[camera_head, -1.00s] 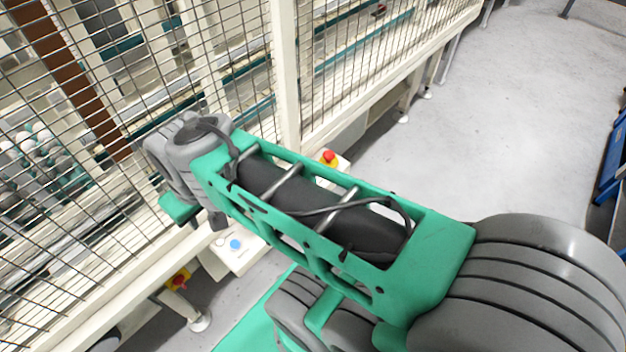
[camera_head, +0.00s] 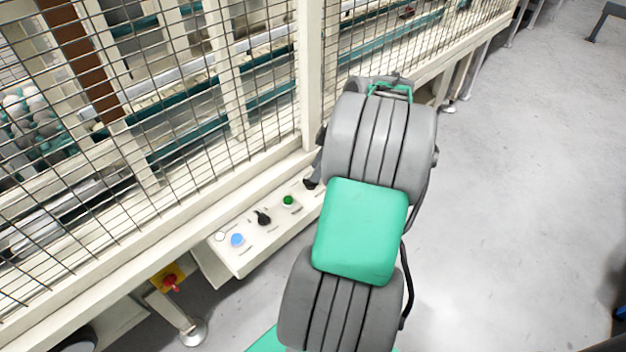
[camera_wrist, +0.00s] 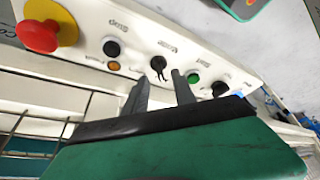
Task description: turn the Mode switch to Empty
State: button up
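The control panel (camera_wrist: 82,28) shows in the wrist view with two black rotary switches. One switch (camera_wrist: 158,65) sits just beyond my gripper (camera_wrist: 160,86), in line with the gap between its fingertips. The other switch (camera_wrist: 220,88) is to the right, past a green button (camera_wrist: 193,79); it also shows in the head view (camera_head: 263,218). My gripper is open and empty, and contact with the panel cannot be made out. In the head view my arm hides most of the gripper.
A red emergency stop (camera_wrist: 40,36) on a yellow base is at the panel's left in the wrist view, with a black button (camera_wrist: 112,47) beside it. In the head view, a blue button (camera_head: 237,240) is near the panel's left end.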

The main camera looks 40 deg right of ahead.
jog(key=x, duration=0.3)
jog(key=shift+w+f, duration=0.1)
jog(key=shift+f, duration=0.2)
grip_shut()
dwell(0.3)
